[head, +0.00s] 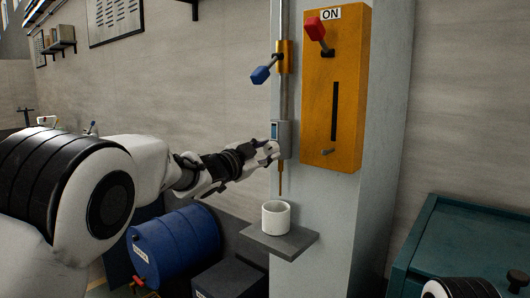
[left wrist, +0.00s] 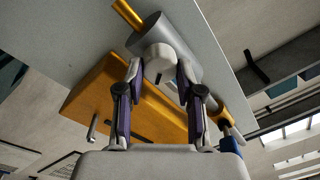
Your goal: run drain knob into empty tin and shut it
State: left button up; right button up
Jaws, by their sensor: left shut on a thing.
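The drain knob (left wrist: 160,58) is a round white knob on the side of a grey cylindrical body (left wrist: 186,34). My left gripper (left wrist: 160,74) is shut on this knob, one finger on each side. In the head view my left gripper (head: 270,151) is at the grey body (head: 286,136) on the column, and its fingers hide the knob. A thin brass spout (head: 280,181) points down from the body. The white tin (head: 276,219) stands upright below the spout, its open top apart from the tip. I see no stream; its inside is hard to make out.
The tin stands on a small grey shelf (head: 299,242). Above are a blue-handled lever (head: 262,75) and an orange box (head: 345,90) with a red lever (head: 316,29) under an ON sign. A blue drum (head: 180,245) lies left. A teal cabinet (head: 470,240) stands right.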

pick_arm(q)
jog(key=o, duration=1.2)
jog(key=shift+w, duration=0.1)
jog(key=shift+c, duration=0.2)
jog(key=v, duration=1.2)
jog(key=shift+d, duration=0.1)
